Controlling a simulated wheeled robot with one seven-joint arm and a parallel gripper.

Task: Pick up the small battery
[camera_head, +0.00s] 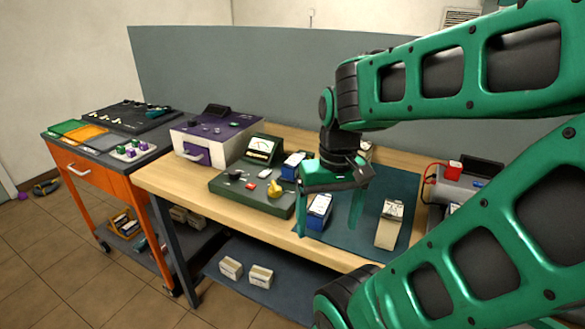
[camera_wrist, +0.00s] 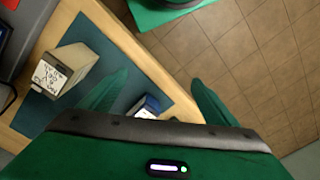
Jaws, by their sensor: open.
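A small blue battery (camera_head: 318,212) with a pale top stands on the dark blue mat (camera_head: 345,240) near the bench's front edge. My gripper (camera_head: 328,228) hangs over it, fingers pointing down and apart, with nothing held. In the wrist view the blue battery (camera_wrist: 147,105) shows between the open fingers (camera_wrist: 159,80), partly hidden by the gripper body. A larger beige battery (camera_head: 388,232) with a written label stands to the right on the mat. It also shows at left in the wrist view (camera_wrist: 68,70). Another blue battery (camera_head: 291,168) stands farther back by the meter.
A green tester with a meter (camera_head: 250,185) stands left of the mat, with a purple-and-white case (camera_head: 208,140) beyond it. A grey device with red parts (camera_head: 465,180) is at right. The bench edge (camera_head: 225,220) is close in front. Bare mat lies between the blue and beige batteries.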

